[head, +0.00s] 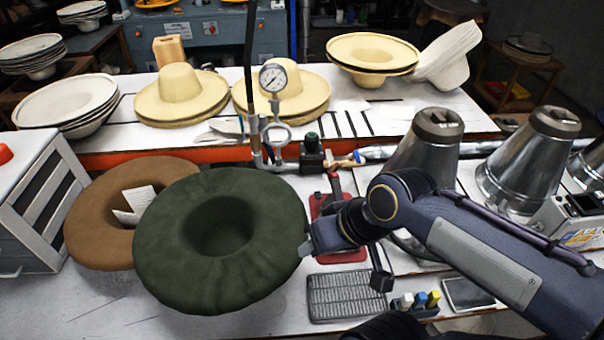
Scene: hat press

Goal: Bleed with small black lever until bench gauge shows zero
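The bench gauge (272,77) is a round white dial on a metal post behind the work area; its needle is too small to read. Below it are pipe fittings and a black knobbed valve block (312,153). A long black lever (250,60) rises left of the gauge. I cannot tell for sure which part is the small black lever. My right gripper (306,247) is low, at the right edge of the dark green hat's brim (165,235), well in front of the gauge. Its fingers are mostly hidden, so its grip is unclear. My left gripper is out of view.
A brown hat (90,225) lies partly under the green one. A red stand (340,253) and a grey ridged pad (345,298) are beside my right gripper. Metal cones (530,155) stand right; straw hats (180,95) lie behind. A slatted white box (45,205) is left.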

